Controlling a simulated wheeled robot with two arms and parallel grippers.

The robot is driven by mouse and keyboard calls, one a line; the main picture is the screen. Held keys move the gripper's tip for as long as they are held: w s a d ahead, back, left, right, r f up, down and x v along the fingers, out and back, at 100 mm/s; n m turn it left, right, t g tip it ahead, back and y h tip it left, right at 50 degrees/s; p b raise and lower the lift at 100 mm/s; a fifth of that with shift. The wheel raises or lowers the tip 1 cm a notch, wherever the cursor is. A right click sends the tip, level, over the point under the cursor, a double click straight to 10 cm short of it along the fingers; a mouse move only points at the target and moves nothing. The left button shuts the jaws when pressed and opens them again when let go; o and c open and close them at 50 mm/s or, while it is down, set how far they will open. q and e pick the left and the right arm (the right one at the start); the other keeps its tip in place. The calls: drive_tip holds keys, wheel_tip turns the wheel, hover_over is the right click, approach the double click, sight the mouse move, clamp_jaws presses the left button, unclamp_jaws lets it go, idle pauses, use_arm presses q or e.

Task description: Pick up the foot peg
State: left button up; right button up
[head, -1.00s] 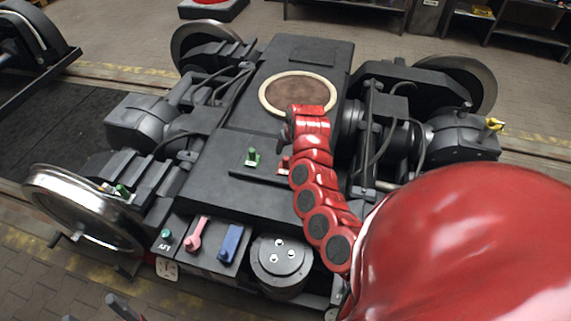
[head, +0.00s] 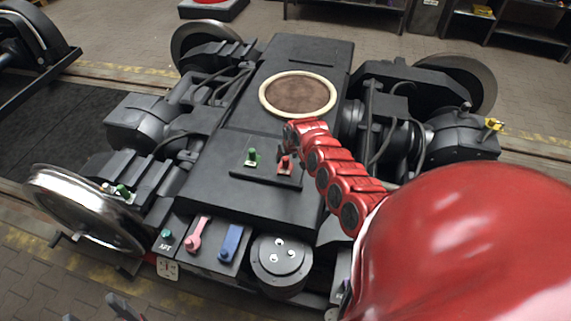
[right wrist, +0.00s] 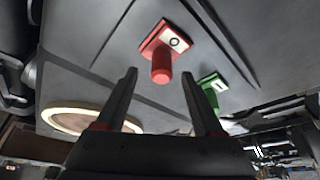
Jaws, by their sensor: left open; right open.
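A red peg (head: 284,165) stands on a square red base on the bogie's dark top plate. In the right wrist view the red peg (right wrist: 161,65) shows a white label with a dark ring, and its end appears between my fingertips. A green peg (head: 252,156) stands to its left, and it also shows in the right wrist view (right wrist: 213,85). I cannot tell which peg is the foot peg. My right gripper (right wrist: 158,76) is open and empty; the red peg is not gripped. My left gripper (head: 96,310) is open at the lower left edge, partly cut off.
A pink lever (head: 196,236), a blue lever (head: 230,243) and a teal knob (head: 166,235) sit on the front panel. A grey cylinder (head: 281,262) stands beside them. A cream-rimmed brown disc (head: 298,94) lies behind the pegs. My red right arm hides part of the bogie's right side.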

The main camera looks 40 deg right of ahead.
drive_tip(key=shift+w+a+f, duration=0.1)
drive_tip(key=shift+w+f, duration=0.05)
drive_tip(key=shift+f, duration=0.6)
drive_tip(key=shift+w+f, duration=0.1)
drive_tip(key=shift+w, duration=0.1)
clamp_jaws()
